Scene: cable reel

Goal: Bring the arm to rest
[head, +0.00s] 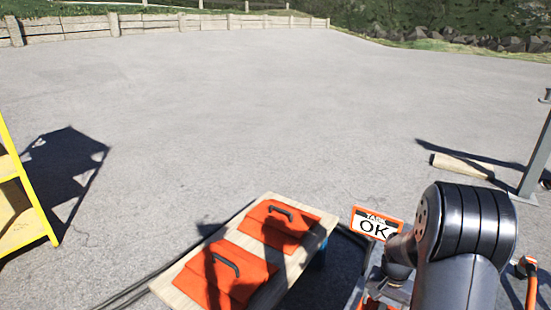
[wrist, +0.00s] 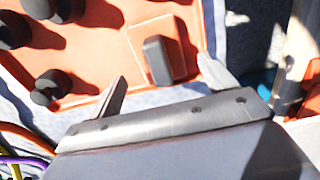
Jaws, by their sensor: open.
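My gripper (wrist: 163,86) shows in the wrist view with its two fingers spread apart and nothing held between them. Beyond the fingers is an orange panel (wrist: 115,38) with several black knobs on its left part. A dark grey block (wrist: 158,60) on the panel lies between the fingertips in the picture; I cannot tell how far it is from them.
A yellow shelf (head: 22,200) stands far left. A log (head: 462,166) and grey post (head: 535,160) are right. The pavement beyond is clear.

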